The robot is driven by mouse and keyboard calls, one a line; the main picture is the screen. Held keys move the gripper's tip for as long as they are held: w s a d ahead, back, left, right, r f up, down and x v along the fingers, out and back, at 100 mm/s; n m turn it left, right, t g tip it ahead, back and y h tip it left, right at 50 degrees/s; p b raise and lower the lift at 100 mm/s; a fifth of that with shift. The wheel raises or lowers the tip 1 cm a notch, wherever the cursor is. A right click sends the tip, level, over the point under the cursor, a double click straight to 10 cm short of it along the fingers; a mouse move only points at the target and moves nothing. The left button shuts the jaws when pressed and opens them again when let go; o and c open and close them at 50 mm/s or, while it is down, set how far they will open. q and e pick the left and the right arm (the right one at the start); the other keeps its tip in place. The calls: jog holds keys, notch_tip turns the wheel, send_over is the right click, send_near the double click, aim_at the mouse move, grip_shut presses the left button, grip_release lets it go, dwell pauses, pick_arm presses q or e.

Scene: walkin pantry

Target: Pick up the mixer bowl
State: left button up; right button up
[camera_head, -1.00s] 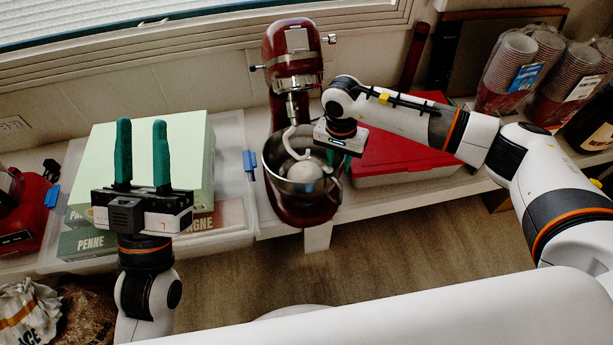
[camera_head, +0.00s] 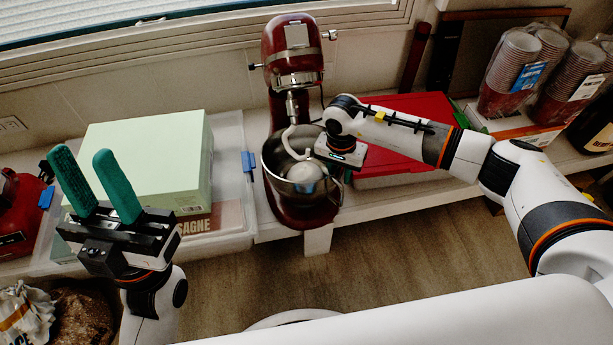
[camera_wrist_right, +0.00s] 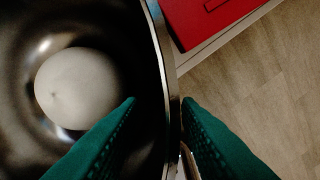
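The mixer bowl (camera_head: 284,188) is a shiny metal bowl on the red stand mixer (camera_head: 292,72), with the pale hook above it and a round pale lump inside. In the right wrist view, the bowl's dark inside (camera_wrist_right: 112,38) fills the left half. My right gripper (camera_wrist_right: 160,102) is open astride the bowl's right rim, one green finger on the inner side and one on the outer side. A gap shows between the inner finger and the rim; contact at the outer finger is unclear. My left gripper (camera_head: 82,154) is open and empty, over the left part of the shelf.
A red box (camera_head: 400,105) stands close to the right of the mixer. A pale green box (camera_head: 150,150) sits in a clear bin (camera_head: 236,205) on the left. Wrapped cup stacks (camera_head: 515,65) stand at the right. Open floor (camera_head: 400,240) lies in front.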

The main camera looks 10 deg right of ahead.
grip_shut()
dwell(1.2)
jog(key=shift+r, duration=0.1)
